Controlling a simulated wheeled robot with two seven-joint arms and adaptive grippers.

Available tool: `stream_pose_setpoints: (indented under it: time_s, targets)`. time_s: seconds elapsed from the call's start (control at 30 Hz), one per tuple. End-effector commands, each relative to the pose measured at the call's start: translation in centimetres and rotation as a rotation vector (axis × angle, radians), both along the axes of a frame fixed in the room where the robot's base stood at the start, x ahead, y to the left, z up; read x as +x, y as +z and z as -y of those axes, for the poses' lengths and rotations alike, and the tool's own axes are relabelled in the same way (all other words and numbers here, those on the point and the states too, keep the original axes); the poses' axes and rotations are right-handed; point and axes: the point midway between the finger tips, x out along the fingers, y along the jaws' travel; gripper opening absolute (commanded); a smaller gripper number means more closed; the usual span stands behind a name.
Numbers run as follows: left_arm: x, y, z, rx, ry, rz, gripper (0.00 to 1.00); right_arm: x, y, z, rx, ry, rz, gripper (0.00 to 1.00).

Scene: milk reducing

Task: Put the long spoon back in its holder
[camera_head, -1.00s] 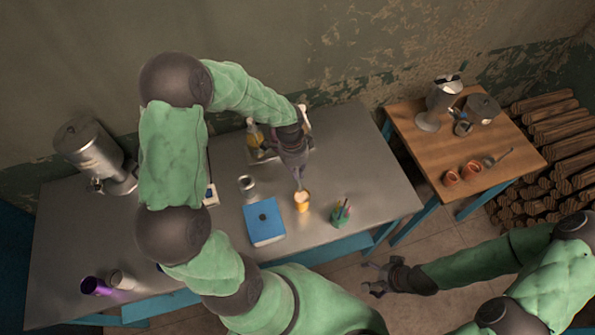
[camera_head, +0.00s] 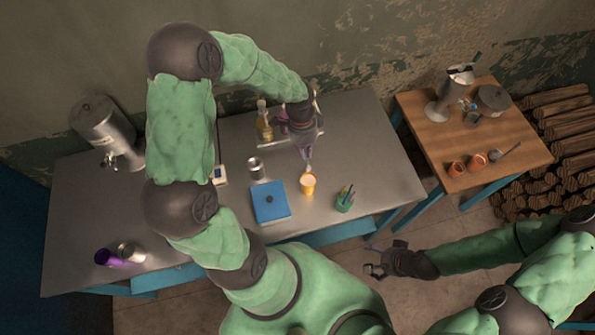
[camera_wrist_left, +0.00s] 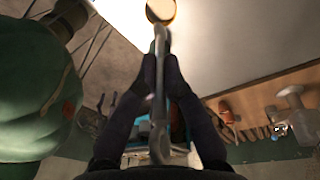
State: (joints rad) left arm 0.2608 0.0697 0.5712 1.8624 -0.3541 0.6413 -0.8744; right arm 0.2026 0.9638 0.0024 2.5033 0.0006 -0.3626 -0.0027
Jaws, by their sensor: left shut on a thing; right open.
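My left gripper (camera_head: 306,145) is shut on the long spoon, a thin grey metal piece. Its shaft (camera_wrist_left: 160,55) runs between the fingers in the left wrist view. In the head view the spoon's end (camera_head: 307,167) points down towards the orange cup (camera_head: 308,186), just above or at its rim; I cannot tell if it touches. A round, pale yellow shape (camera_wrist_left: 160,10) sits at the shaft's far end in the wrist view. A green holder (camera_head: 345,203) with several thin items stands right of the cup; whether it is the spoon's holder is unclear. My right gripper (camera_head: 374,263) is open and empty.
The metal table (camera_head: 375,150) also holds a blue box (camera_head: 270,202), a metal can (camera_head: 256,168), and a yellow bottle (camera_head: 264,122) on a tray behind my left gripper. A wooden table (camera_head: 425,122) stands at right. The metal table's right part is clear.

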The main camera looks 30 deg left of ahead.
Motion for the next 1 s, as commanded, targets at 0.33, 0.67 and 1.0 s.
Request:
stream_pose_setpoints:
  time_s: [0.33,0.67,1.0]
  targets:
    - [-0.2,0.1,-4.5,0.031,0.090,0.008,0.00,0.0,-2.8,0.0,0.000,0.000,0.000,0.85]
    - [-3.6,1.8,-14.4,0.113,0.309,0.005,0.00,0.0,-8.3,0.0,0.000,0.000,0.000,0.85]
    - [-6.2,2.8,-18.0,0.149,0.407,-0.004,0.00,0.0,-10.2,0.0,0.000,0.000,0.000,0.85]
